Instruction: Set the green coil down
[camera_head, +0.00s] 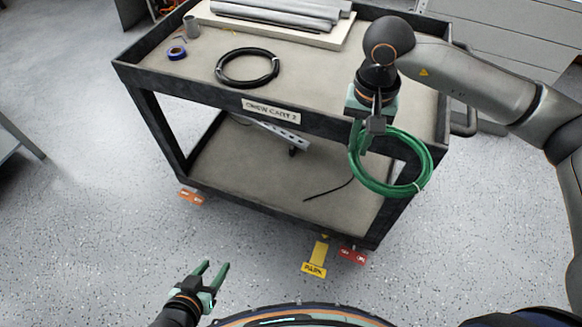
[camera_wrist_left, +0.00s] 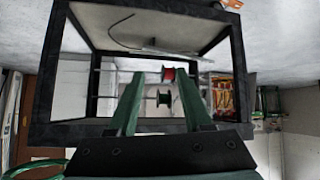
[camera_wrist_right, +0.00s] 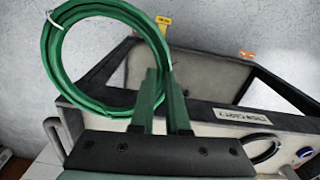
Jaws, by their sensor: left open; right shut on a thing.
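The green coil (camera_head: 424,163) hangs from my right gripper (camera_head: 363,140), in front of the cart's near right side. In the right wrist view the green coil (camera_wrist_right: 50,62) shows as a loop with white ties, and my right gripper (camera_wrist_right: 160,85) is shut on its edge. My left gripper (camera_head: 215,268) is open and empty, low over the floor in front of the cart. The left wrist view also shows its two spread fingers (camera_wrist_left: 160,85). The cart (camera_head: 200,88) is black-framed with a beige top and a lower shelf.
A black coil (camera_head: 247,82), a blue tape roll (camera_head: 177,53), a grey cup (camera_head: 191,27) and a board (camera_head: 290,32) with grey tubes are on the cart top. The front right of the top looks clear. A black cable (camera_head: 328,191) lies on the lower shelf (camera_head: 240,172).

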